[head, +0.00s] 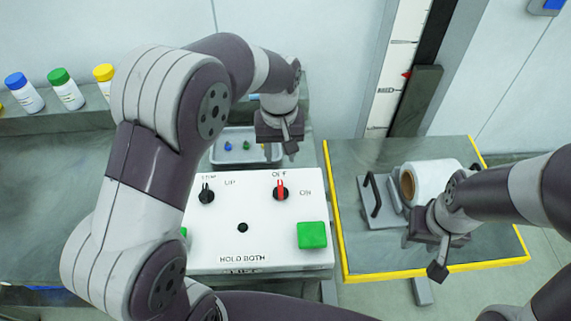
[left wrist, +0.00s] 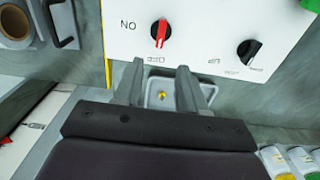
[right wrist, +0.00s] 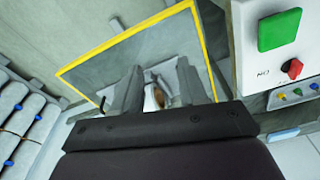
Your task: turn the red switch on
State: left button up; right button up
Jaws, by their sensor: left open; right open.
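The red switch (head: 281,188) is a red handle on a black round base, on the white control panel (head: 210,240). Its handle stands upright under the OFF label, and the ON label is to its right. It also shows in the left wrist view (left wrist: 160,33) and in the right wrist view (right wrist: 291,68). My left gripper (head: 291,148) is open and empty, above and behind the panel's far edge near the switch, not touching it. My right gripper (head: 437,268) is open and empty, over the yellow-edged table to the right of the panel.
A black switch (head: 206,194) and a green button (head: 312,235) are on the panel. My left arm hides part of the panel's left side. A grey tray (head: 224,155) with small coloured pieces lies behind it. A white roll (head: 435,178) lies on the yellow-edged table (head: 350,240).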

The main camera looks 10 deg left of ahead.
aim_at(280, 187)
pick_arm(q)
jog(key=f, duration=0.4)
jog(key=f+p, duration=0.1)
jog(key=f, duration=0.6)
jog(key=shift+s+f+p, duration=0.3)
jog(key=shift+s+f, duration=0.15)
jog(key=shift+f, duration=0.15)
pick_arm(e)
jog(key=shift+s+r, duration=0.2)
jog(key=shift+r, duration=0.25)
jog(key=shift+s+r, duration=0.2)
jog(key=shift+r, duration=0.25)
pick_arm(q)
grip_shut()
pick_arm(e)
jog(key=shift+w, duration=0.1)
